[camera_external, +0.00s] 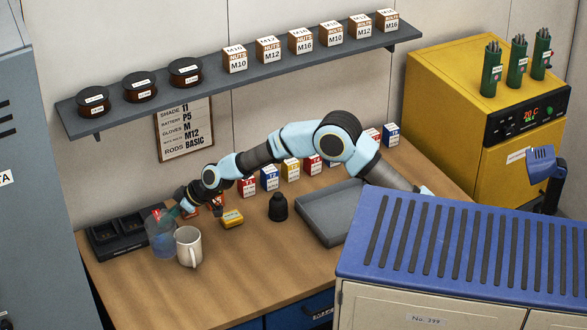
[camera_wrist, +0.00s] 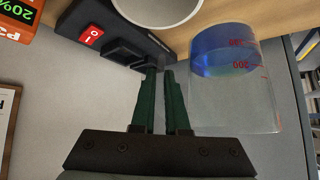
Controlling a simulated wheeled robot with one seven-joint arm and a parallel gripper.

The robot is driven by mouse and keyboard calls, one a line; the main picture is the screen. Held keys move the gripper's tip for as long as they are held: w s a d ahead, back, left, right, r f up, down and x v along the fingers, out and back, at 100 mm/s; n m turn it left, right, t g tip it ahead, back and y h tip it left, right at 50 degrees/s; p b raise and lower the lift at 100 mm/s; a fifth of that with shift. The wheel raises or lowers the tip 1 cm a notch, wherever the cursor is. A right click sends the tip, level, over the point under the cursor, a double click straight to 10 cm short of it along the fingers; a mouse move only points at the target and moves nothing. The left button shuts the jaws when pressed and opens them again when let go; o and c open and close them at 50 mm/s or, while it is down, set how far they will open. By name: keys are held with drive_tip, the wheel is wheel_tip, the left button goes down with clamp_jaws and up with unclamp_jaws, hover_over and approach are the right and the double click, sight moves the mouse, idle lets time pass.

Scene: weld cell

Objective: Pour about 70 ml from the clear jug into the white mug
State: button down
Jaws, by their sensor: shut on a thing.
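The clear jug (camera_external: 161,240) stands upright at the left of the bench, with blue liquid in its lower part and red marks on its wall. In the wrist view the jug (camera_wrist: 235,100) is just right of the fingers. My gripper (camera_external: 174,212) is at the jug's upper side; in the wrist view its green fingers (camera_wrist: 158,80) are close together, shut on the jug, though the gripped part is hard to make out. I cannot tell whether the jug's base touches the bench. The white mug (camera_external: 188,248) stands upright beside the jug, to its right; its rim (camera_wrist: 157,22) shows at the top of the wrist view.
A black charger (camera_external: 116,238) with a red switch (camera_wrist: 92,36) is close behind the jug. The bench (camera_external: 225,285) is clear in front of the mug.

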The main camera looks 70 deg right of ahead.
drive_tip(key=shift+n+y, duration=0.3)
drive_tip(key=shift+n, duration=0.3)
drive_tip(key=d, duration=0.7)
drive_tip(key=w+d, duration=0.1)
drive_tip(key=d, duration=0.7)
drive_tip(key=d+r, duration=0.1)
drive_tip(key=d, duration=0.6)
drive_tip(key=shift+w+d, duration=0.2)
drive_tip(key=shift+w, duration=0.2)
drive_tip(key=shift+s+a+r+n+h+b, duration=0.2)
drive_tip(key=shift+a+r+n+h+b, duration=0.15)
drive_tip(key=shift+a+h+b, duration=0.4)
drive_tip(key=shift+s+a+r+n+t+h+b, duration=0.3)
drive_tip(key=shift+a+r+n+t+h+b, duration=0.25)
drive_tip(key=shift+a+h+b, duration=0.25)
drive_tip(key=shift+s+a+r+n+t+h, duration=0.25)
drive_tip(key=shift+a+n+t+h, duration=0.2)
drive_tip(key=shift+a+h, duration=0.3)
drive_tip(key=shift+s+a+r+n+t+h, duration=0.15)
drive_tip(key=shift+s+a+n+t+h, duration=0.2)
drive_tip(key=shift+a+n+h, duration=0.35)
drive_tip(key=shift+s+a+r+n+t+h, duration=0.2)
drive_tip(key=shift+a+n+t+h, duration=0.3)
drive_tip(key=shift+a, duration=0.4)
